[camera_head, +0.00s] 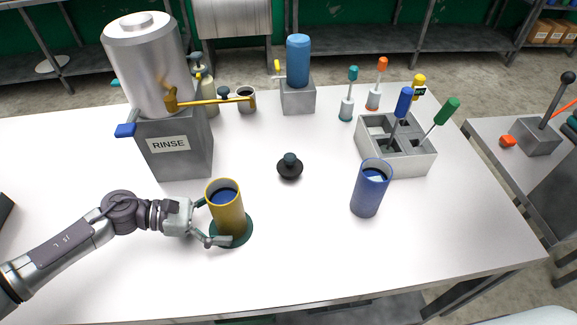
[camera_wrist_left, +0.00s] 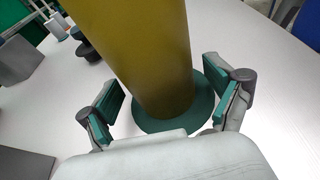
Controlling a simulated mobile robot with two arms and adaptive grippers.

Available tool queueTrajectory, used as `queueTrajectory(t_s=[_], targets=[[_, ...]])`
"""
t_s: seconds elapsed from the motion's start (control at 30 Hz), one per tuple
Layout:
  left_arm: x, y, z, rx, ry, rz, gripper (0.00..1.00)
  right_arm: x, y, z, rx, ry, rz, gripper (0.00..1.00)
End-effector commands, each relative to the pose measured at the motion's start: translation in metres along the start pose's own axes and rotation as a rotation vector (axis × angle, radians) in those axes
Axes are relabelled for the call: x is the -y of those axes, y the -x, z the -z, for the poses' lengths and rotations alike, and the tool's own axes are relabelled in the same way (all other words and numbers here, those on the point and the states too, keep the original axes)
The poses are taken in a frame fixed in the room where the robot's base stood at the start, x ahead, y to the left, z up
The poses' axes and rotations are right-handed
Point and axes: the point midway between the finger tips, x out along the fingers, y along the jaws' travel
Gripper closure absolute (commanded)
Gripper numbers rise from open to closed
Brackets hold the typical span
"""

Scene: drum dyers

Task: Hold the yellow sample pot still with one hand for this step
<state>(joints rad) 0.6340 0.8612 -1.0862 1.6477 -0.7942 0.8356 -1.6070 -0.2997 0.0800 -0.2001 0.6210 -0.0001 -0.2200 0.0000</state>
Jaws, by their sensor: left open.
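The yellow sample pot (camera_head: 229,212) stands upright on a round dark green mat (camera_head: 238,238) at the left front of the white table. Dark blue contents show inside its rim. My left gripper (camera_head: 214,221) is at the pot's left side, with one finger behind it and one in front. In the left wrist view the pot (camera_wrist_left: 140,60) rises between the two open green-padded fingers (camera_wrist_left: 165,108). White table or mat shows between each pad and the pot, so neither pad appears to touch it. My right gripper is not in view.
A grey dispenser marked RINSE (camera_head: 175,140) stands behind the left arm. A blue pot (camera_head: 370,188) and a grey divided box (camera_head: 412,160) with tools are on the right. A black knobbed object (camera_head: 290,168) sits mid-table. The front middle is clear.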

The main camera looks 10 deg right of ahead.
Motion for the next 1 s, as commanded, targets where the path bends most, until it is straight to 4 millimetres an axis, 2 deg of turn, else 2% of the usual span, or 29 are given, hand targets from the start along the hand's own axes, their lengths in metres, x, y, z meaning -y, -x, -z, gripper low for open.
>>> queueTrajectory(t_s=[0.2,0.5,1.0], targets=[[-0.0001,0.0000,-0.0004,0.000,0.000,0.000,0.10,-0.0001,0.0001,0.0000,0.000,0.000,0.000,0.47],[-0.0001,0.0002,-0.0002,0.000,0.000,0.000,0.60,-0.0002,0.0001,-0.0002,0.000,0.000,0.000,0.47],[0.0000,0.0003,0.0000,-0.001,0.000,0.000,0.60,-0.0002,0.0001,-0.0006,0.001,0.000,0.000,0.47]])
